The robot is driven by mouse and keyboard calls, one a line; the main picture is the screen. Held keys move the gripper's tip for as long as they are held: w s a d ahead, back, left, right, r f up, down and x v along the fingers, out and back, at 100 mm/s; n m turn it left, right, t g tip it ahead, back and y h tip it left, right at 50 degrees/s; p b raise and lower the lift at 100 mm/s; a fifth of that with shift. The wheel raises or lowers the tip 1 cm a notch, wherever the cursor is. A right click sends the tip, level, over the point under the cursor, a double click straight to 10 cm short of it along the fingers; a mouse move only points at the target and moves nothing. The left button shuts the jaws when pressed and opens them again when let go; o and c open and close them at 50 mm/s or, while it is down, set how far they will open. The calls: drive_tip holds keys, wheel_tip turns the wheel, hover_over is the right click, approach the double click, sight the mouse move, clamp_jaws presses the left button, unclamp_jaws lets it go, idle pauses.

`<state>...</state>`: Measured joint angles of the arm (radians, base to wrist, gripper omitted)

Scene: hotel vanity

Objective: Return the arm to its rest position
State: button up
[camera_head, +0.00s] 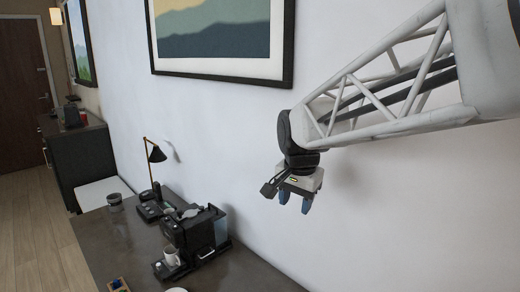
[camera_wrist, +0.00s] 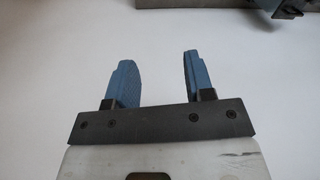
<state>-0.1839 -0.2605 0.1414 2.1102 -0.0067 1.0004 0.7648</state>
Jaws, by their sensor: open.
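My gripper (camera_head: 294,203) hangs at the end of my raised arm, fingers pointing down, in front of the white wall and above and to the right of the coffee machine in the head view. Its two blue fingers are apart with nothing between them. In the wrist view my gripper (camera_wrist: 157,75) also shows open and empty against a plain white surface.
A dark counter (camera_head: 105,240) holds a black coffee machine (camera_head: 205,232) with a white cup (camera_head: 171,257), a black lamp (camera_head: 155,153) and a dark jar (camera_head: 114,203). A framed picture (camera_head: 285,79) hangs on the wall (camera_head: 240,130) behind my arm. Space around the gripper looks clear.

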drive_tip(key=s+d+f+n, duration=0.2)
drive_tip(key=s+d, duration=0.1)
drive_tip(key=s, duration=0.4)
drive_tip(key=s+d+f+n, duration=0.2)
drive_tip(key=s+d, duration=0.1)
drive_tip(key=s, duration=0.5)
drive_tip(key=s+d+f+n, duration=0.2)
drive_tip(key=s+d, duration=0.2)
drive_tip(key=s, duration=0.4)
drive_tip(key=shift+s+f+t, duration=0.2)
drive_tip(key=shift+f+t, duration=0.2)
